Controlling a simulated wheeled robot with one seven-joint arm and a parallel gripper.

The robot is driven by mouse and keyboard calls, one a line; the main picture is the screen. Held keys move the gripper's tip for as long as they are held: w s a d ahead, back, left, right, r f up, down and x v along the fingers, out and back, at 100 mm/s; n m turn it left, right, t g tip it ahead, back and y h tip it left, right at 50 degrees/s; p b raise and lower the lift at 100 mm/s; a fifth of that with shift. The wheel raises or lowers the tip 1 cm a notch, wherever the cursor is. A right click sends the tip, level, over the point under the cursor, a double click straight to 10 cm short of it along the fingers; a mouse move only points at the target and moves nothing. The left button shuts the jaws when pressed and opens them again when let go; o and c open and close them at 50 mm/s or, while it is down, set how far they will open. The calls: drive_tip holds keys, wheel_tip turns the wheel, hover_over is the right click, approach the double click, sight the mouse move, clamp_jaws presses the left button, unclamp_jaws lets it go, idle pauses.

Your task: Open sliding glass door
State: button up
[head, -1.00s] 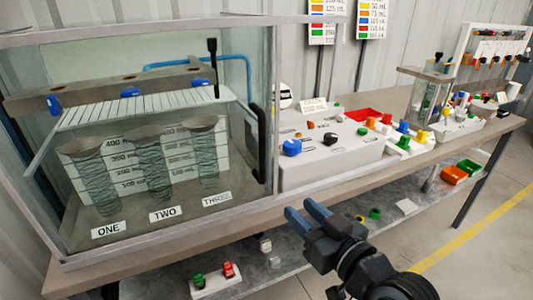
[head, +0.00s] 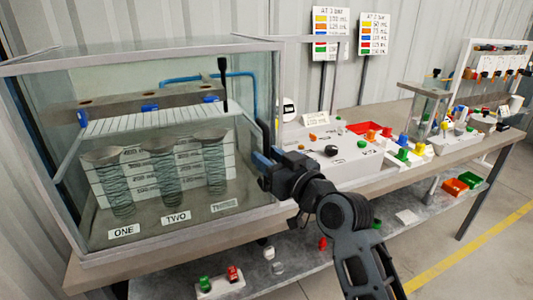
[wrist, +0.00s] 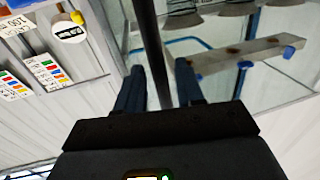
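A glass-fronted cabinet (head: 160,47) with a grey frame stands on the left of the bench in the head view. Its glass door (head: 240,180) covers the front, with the tubes labelled ONE, TWO and THREE behind it. A dark upright bar handle (wrist: 150,40) is on the door's right side; in the head view my gripper partly hides it. My gripper (head: 260,160) is at the handle. In the wrist view, my gripper's blue fingers (wrist: 160,88) are apart, with the handle running between them. Gaps show on both sides of the handle.
A white control box (head: 345,165) with coloured knobs stands right of the cabinet, near my gripper. Signboards (head: 333,35) stand behind it. More small apparatus (head: 455,135) fills the bench's right end. Loose parts lie on the lower shelf (head: 335,245).

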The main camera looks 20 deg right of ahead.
drive_tip(key=shift+w+a, duration=0.1)
drive_tip(key=shift+w, duration=0.4)
clamp_jaws()
